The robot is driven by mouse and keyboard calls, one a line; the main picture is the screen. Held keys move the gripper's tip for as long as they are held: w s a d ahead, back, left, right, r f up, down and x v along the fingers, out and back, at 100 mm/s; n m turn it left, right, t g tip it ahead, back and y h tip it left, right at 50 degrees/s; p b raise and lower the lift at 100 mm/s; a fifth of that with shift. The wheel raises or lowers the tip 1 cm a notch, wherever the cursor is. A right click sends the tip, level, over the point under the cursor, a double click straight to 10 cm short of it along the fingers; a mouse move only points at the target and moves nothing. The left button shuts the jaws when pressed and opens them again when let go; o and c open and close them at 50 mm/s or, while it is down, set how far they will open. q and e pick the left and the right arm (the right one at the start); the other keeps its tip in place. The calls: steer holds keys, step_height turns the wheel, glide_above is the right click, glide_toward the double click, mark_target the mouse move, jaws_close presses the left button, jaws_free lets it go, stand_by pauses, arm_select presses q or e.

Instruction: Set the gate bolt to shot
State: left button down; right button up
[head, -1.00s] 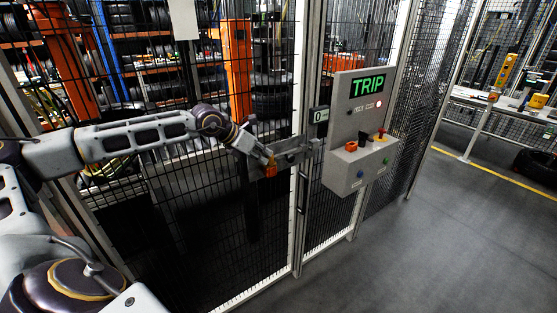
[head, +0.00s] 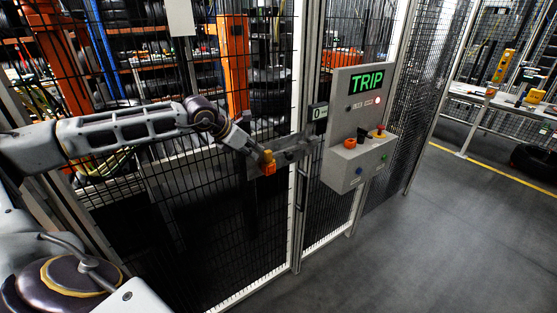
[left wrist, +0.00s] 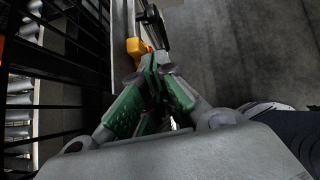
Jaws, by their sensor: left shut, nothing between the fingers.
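The gate bolt (head: 292,157) is a grey metal bar assembly on the mesh gate, beside the gate post. Its orange handle (head: 269,167) is at the left end of the assembly. The handle also shows in the left wrist view (left wrist: 136,47), just beyond the fingertips. My left gripper (head: 259,153) is at the handle, reaching in from the left. Its green fingers (left wrist: 158,68) are shut with nothing between them. I cannot tell whether they touch the handle. The bolt's far end at the post is hard to make out. My right gripper is not in view.
A grey control panel (head: 341,130) right of the gate shows green TRIP text (head: 367,82) and carries several buttons. A small display reading 0 (head: 318,113) is beside it. The mesh fence (head: 190,215) fills the left. The floor (head: 430,240) at right is clear.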

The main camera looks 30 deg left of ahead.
arm_select(q)
steer(key=shift+p+x, duration=0.8)
steer(key=shift+x, duration=3.35)
steer(key=shift+w+d+f, duration=0.15)
steer(key=shift+w+f, duration=0.35)
steer(key=shift+w+d+p, duration=0.15)
steer(key=shift+w+p, duration=0.3)
steer(key=shift+w, duration=0.3)
steer(key=shift+w+d+f+p, duration=0.15)
steer(key=shift+w+p, duration=0.05)
steer(key=shift+w, duration=0.35)
steer(key=shift+w+d+f+p, duration=0.1)
steer(key=shift+w+d+p, duration=0.05)
steer(key=shift+w, duration=0.35)
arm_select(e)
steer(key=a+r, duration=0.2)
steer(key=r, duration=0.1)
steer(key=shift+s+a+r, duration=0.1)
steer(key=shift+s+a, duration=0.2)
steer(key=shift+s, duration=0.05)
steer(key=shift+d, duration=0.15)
arm_select(q)
steer(key=shift+w, duration=0.1)
